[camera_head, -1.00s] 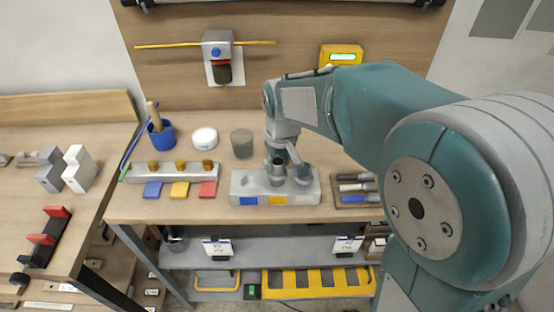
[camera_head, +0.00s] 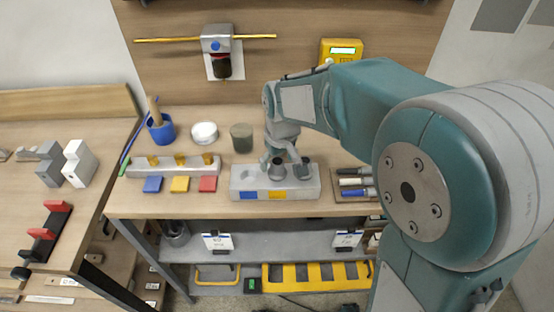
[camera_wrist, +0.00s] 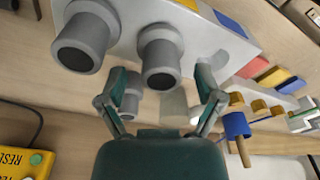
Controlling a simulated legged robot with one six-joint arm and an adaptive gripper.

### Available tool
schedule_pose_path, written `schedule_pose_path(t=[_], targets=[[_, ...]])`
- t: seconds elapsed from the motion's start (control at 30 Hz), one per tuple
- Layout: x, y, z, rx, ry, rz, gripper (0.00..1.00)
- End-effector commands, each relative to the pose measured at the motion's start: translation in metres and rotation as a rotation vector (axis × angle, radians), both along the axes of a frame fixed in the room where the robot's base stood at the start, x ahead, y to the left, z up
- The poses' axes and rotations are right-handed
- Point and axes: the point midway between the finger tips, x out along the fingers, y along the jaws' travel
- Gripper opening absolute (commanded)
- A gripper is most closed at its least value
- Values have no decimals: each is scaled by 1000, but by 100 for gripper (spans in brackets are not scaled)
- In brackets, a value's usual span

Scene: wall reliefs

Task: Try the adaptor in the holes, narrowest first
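A pale grey block (camera_head: 240,190) with blue, yellow and white labels lies on the bench. Its left recess, above the blue label, is empty. A grey cylinder (camera_head: 277,168) with a dark end stands above the yellow label, and another (camera_head: 303,170) to its right. Both show in the wrist view, the middle one (camera_wrist: 160,58) and the other (camera_wrist: 86,40). My gripper (camera_wrist: 160,82) is open, its fingers apart on either side of the middle cylinder with gaps showing. A smaller grey cylinder (camera_wrist: 130,101) shows beside one finger. I cannot tell which piece is the adaptor.
A rail (camera_head: 135,166) with brass pegs and coloured tags lies left of the block. Behind stand a blue cup (camera_head: 162,135), white disc (camera_head: 204,132) and olive cylinder (camera_head: 241,138). A marker tray (camera_head: 352,198) lies right. A yellow box (camera_head: 340,50) is on the wall.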

Motion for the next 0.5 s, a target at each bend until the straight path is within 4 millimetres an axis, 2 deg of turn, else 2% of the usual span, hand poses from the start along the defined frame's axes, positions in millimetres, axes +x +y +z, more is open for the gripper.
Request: schedule_pose_path(t=[0.27, 0.37, 0.5], targets=[[0, 0, 3, 0, -1, 0, 86], [0, 0, 14, 1, -5, 0, 86], [-3, -1, 41, 1, -6, 0, 86]])
